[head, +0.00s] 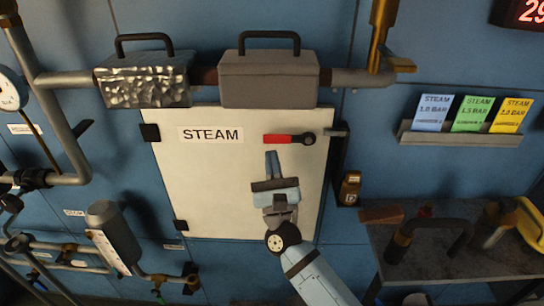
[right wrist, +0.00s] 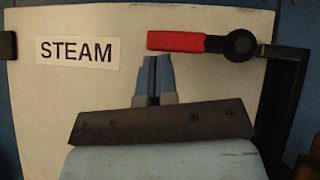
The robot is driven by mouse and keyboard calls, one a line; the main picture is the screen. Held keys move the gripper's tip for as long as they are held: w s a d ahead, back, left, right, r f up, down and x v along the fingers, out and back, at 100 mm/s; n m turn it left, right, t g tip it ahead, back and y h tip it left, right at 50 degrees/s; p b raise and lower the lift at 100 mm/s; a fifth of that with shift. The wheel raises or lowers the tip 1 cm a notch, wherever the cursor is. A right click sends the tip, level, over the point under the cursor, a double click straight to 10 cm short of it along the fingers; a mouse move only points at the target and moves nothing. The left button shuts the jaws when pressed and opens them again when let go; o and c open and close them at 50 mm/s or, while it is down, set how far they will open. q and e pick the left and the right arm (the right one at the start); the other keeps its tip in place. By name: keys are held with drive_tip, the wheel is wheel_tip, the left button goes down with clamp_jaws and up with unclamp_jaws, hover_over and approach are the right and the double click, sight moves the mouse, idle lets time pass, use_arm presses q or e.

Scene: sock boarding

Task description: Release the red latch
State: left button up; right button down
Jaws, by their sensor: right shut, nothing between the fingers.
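The red latch (head: 283,139) is a red-handled lever lying level on the upper right of the white panel marked STEAM (head: 215,185). Its dark pivot (head: 308,138) is at the lever's right end, beside a small catch at the panel's right edge. The latch also shows in the right wrist view (right wrist: 175,41). My right gripper (head: 271,155) is shut and empty, its fingers pointing up just below the red handle. In the right wrist view the fingertips (right wrist: 157,60) appear below the handle, with a small gap in the picture. My left gripper is not in view.
Two handled boxes (head: 268,80) sit on the pipe above the panel. Pipes and a gauge (head: 10,90) fill the left. A card rack (head: 460,138) hangs at right, above a metal bench (head: 465,255) with fittings. A small brass lock-like piece (head: 349,188) is right of the panel.

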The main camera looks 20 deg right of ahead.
drive_tip(key=s+a+f+n+g+y+b, duration=0.2)
drive_tip(key=s+f+n+g+y, duration=0.45)
drive_tip(key=s+f+n, duration=0.8)
drive_tip(key=s+d+f+n+g, duration=0.3)
drive_tip(key=s+f+n+g, duration=0.1)
drive_tip(key=f+n, duration=0.55)
drive_tip(key=s+d+f+n+g, duration=0.3)
drive_tip(key=s+f+n+g, duration=0.15)
drive_tip(key=f+n, duration=0.5)
use_arm(q)
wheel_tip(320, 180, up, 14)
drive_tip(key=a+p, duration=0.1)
drive_tip(key=p, duration=1.9)
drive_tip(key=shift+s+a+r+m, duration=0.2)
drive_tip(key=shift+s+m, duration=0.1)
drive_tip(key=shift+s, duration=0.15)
use_arm(e)
wheel_tip(320, 180, up, 16)
drive_tip(key=s+d+n+h, duration=0.1)
drive_tip(key=d+n, duration=0.1)
drive_tip(key=shift+s+d+r+n+g, duration=0.15)
drive_tip(key=shift+s+d+n+g, duration=0.05)
drive_tip(key=shift+s+n+g, duration=0.2)
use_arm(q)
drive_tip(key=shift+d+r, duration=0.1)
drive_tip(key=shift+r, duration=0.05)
use_arm(e)
drive_tip(key=shift+h, duration=0.25)
drive_tip(key=c, duration=1.8)
unclamp_jaws()
